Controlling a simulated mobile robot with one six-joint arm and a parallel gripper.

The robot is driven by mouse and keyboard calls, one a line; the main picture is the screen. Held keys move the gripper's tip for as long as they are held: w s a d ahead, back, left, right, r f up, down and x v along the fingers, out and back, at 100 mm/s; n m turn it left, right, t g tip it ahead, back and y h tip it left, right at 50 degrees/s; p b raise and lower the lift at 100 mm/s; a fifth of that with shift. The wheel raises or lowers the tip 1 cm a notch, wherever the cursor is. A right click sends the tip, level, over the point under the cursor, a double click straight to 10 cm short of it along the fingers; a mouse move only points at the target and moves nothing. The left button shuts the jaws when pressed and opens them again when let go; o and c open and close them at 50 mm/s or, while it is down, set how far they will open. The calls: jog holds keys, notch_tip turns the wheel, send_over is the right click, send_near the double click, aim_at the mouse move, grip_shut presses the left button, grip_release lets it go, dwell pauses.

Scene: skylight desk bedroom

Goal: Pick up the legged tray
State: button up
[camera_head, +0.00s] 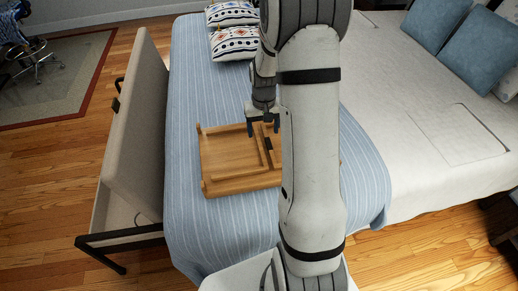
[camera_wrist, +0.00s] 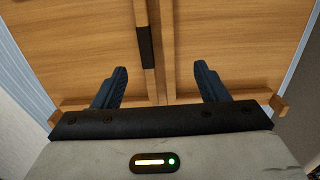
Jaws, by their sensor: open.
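The legged tray (camera_head: 228,157) is wooden and lies on the blue striped bedcover, partly hidden behind my arm in the head view. It also fills most of the wrist view (camera_wrist: 85,60), with a raised wooden bar (camera_wrist: 151,65) bearing a black patch (camera_wrist: 146,47) running up its middle. My gripper (camera_head: 263,129) is over the tray's far part in the head view. In the wrist view my gripper (camera_wrist: 157,85) is open, with one dark finger on each side of the bar. I cannot tell whether the fingers touch the tray.
The tray rests on a bed with a striped blue cover (camera_head: 195,90). Patterned pillows (camera_head: 232,42) lie at its far end. An upright beige panel (camera_head: 137,125) stands along the left side. A pale bed surface with blue cushions (camera_head: 473,57) extends to the right.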

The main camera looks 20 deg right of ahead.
aim_at(264, 147)
jog(key=f, duration=0.1)
jog(key=f+p, duration=0.1)
jog(key=f, duration=0.2)
jog(key=shift+s+f, duration=0.25)
jog(key=shift+s, duration=0.1)
jog(key=shift+f, duration=0.5)
jog(key=shift+f, duration=0.15)
grip_shut()
